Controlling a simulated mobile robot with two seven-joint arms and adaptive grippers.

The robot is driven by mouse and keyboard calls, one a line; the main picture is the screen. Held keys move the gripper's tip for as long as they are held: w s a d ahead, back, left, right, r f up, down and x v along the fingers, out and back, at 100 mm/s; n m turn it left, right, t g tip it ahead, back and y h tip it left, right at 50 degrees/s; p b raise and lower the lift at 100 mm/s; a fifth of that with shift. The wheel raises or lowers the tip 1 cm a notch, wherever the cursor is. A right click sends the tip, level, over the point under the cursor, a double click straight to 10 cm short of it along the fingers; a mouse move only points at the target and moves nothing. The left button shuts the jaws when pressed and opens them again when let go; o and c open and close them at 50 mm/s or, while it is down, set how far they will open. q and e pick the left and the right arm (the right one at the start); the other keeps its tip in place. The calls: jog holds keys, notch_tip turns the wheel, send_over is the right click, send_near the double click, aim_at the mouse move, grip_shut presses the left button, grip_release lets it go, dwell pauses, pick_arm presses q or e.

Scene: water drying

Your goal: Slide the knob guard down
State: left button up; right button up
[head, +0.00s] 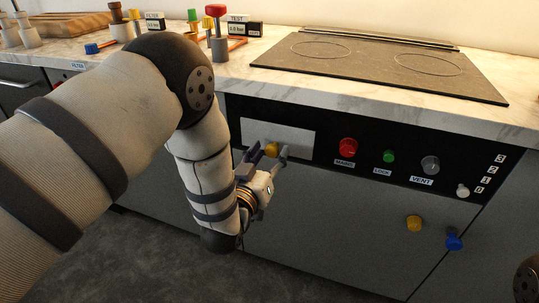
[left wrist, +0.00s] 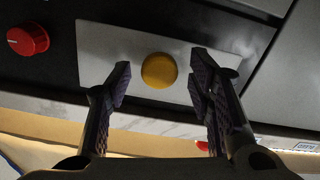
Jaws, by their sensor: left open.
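A pale flat plate, seemingly the knob guard (head: 294,138), lies on the black control panel left of the red knob. My left gripper (head: 268,154) is open in front of the plate. In the left wrist view its fingers (left wrist: 159,85) stand on either side of the yellow knob, with visible gaps to it. What lies behind the plate is hidden. My right gripper is not in view.
Right of the plate are a red knob (head: 347,148), a green one (head: 388,156), a grey VENT knob (head: 430,165) and a small white one (head: 462,190). Yellow (head: 414,223) and blue (head: 454,241) knobs sit lower. The counter edge (head: 330,112) overhangs the panel, below a cooktop (head: 380,68).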

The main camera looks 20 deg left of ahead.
pick_arm(q)
jog(key=shift+w, duration=0.1)
grip_shut()
notch_tip(320, 180, down, 10)
jog(key=b, duration=0.4)
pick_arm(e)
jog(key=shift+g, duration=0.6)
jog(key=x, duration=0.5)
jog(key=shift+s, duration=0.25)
pick_arm(q)
jog(key=shift+f, duration=0.1)
grip_release()
